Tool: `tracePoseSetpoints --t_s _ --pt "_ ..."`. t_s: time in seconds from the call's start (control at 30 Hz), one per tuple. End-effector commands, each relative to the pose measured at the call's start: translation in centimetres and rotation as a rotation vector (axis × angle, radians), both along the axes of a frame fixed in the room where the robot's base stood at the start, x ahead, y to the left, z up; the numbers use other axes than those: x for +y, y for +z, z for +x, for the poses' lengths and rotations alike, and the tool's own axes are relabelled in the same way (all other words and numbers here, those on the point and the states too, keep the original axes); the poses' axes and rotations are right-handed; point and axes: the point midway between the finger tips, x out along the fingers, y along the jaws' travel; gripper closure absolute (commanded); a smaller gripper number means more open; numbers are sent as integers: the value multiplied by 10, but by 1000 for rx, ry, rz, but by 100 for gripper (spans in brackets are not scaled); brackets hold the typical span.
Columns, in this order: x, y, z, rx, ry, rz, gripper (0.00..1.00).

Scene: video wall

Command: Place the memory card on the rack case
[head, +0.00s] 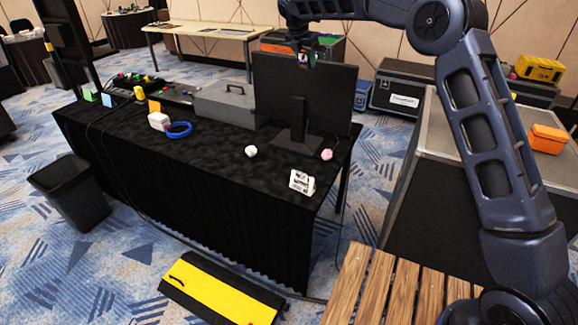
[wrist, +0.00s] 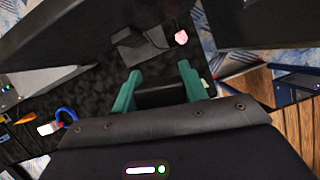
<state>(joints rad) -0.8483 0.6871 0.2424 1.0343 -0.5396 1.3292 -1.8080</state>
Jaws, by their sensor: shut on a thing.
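My gripper (head: 307,56) is up at the top of the head view, in front of the upper edge of the black monitor. In the wrist view its two green fingers (wrist: 160,88) are closed on a small dark flat thing, which I take to be the memory card (wrist: 161,98). In the head view the card shows as a small dark piece with a pale and orange mark (head: 303,59). A large black rack case (head: 440,190) with metal edges and a grey top stands at the right, away from my gripper; my arm hides part of it.
The black-draped table (head: 200,160) bears the monitor (head: 300,95), a grey case (head: 226,103), a blue roll (head: 179,130), a white ball (head: 251,151) and a pink ball (head: 327,154). An orange box (head: 547,139) stands on the rack case. A slatted wooden bench (head: 375,290) is in front.

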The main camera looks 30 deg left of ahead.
Motion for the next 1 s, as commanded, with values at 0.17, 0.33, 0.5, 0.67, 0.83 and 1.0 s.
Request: tracePoseSetpoints --t_s 0.17,0.33,0.5,0.67,0.83,1.0 --pt "30 1 -23 0 122 1 82" --pt "49 -4 -39 1 209 -1 82" --pt "47 -38 -38 2 203 -3 82" --pt "46 -79 -38 3 203 -4 82" --pt "46 -137 -39 4 203 -4 82" --pt "46 -199 -38 3 202 -4 82"
